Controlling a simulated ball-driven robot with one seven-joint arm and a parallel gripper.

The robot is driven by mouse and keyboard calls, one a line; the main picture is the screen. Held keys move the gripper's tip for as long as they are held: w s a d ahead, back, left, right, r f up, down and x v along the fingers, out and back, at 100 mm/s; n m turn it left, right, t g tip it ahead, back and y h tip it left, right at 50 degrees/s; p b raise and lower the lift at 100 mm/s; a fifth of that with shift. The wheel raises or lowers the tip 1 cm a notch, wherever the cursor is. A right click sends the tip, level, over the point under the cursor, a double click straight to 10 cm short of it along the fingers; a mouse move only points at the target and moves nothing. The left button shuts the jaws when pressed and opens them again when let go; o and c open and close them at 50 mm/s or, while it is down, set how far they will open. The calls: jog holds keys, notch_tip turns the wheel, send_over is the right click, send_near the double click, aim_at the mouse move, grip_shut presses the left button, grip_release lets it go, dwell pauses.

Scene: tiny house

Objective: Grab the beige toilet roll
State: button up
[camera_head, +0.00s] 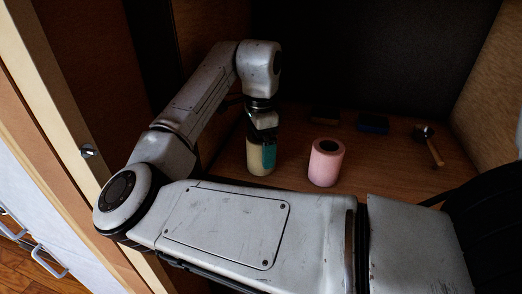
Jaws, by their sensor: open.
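A beige roll (255,160) stands upright on the wooden shelf floor, near the middle of the view. A teal patch covers its right side; I cannot tell whether it belongs to the roll or to my gripper. My gripper (263,135) points down at the top of the beige roll, with its jaws open. The fingers hide the roll's top, and I cannot tell whether they touch it. A pink roll (326,163) with a dark hole in its top stands upright just to the right, apart from the gripper.
A dark blue block (373,123) and a dark block (324,114) lie towards the back. A wooden-handled tool with a metal head (434,148) lies at the right. Wooden side walls and a dark back panel (370,50) enclose the space. My arm crosses the front.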

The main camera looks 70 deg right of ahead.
jog(key=shift+c, duration=0.4)
jog(key=c, duration=0.9)
jog(key=shift+c, duration=0.2)
